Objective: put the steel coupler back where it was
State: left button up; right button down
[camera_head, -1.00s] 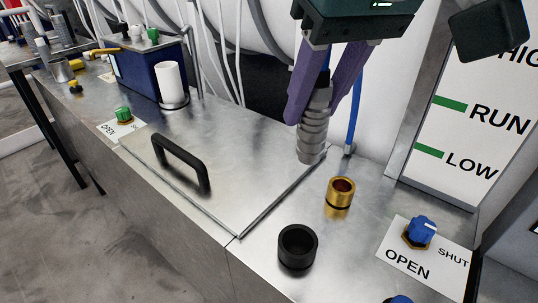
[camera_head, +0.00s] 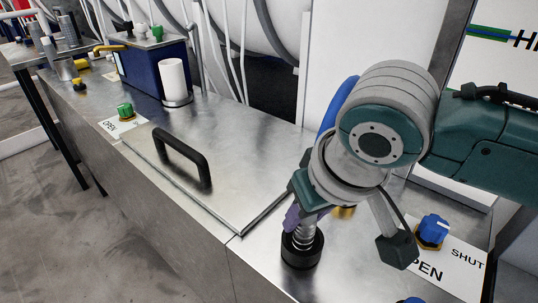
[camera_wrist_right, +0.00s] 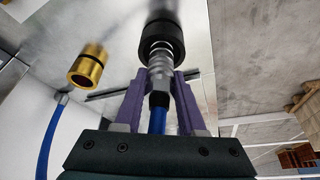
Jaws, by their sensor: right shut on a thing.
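The steel coupler (camera_head: 306,234) is a ribbed grey cylinder with a blue hose on its rear end, and it also shows in the right wrist view (camera_wrist_right: 161,62). My right gripper (camera_wrist_right: 162,76) has its purple fingers shut on it. In the head view the gripper (camera_head: 303,217) is partly hidden by my wrist. The coupler's lower end is at the mouth of the black cup-shaped holder (camera_head: 300,254) and looks to be inside its rim (camera_wrist_right: 160,28). How deep it sits is hidden. My left gripper is not in view.
A brass fitting (camera_wrist_right: 87,66) stands close beside the black holder, mostly hidden behind my arm in the head view. A blue knob (camera_head: 432,230) on an OPEN/SHUT plate is to the right. A hatch with a black handle (camera_head: 184,152) lies left. A white cylinder (camera_head: 174,78) stands farther back.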

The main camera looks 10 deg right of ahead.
jog(key=shift+f, duration=0.3)
jog(key=shift+f, duration=0.15)
jog(key=c, duration=0.5)
grip_release()
jog(key=shift+s+r, duration=0.1)
jog(key=shift+r, duration=0.45)
jog(key=a+p+v, duration=0.1)
jog(key=p+v, duration=0.2)
jog(key=v, duration=0.7)
jog(key=s+a+y, duration=0.1)
jog(key=s+y, duration=0.1)
jog(key=s, duration=0.4)
jog(key=s+d+f+g+h, duration=0.1)
jog(key=s+d+f+h, duration=0.1)
jog(key=s+d, duration=0.6)
jog(key=shift+s+d+f+h, duration=0.15)
jog(key=shift+s+f+h, duration=0.15)
jog(key=shift+s+f, duration=0.75)
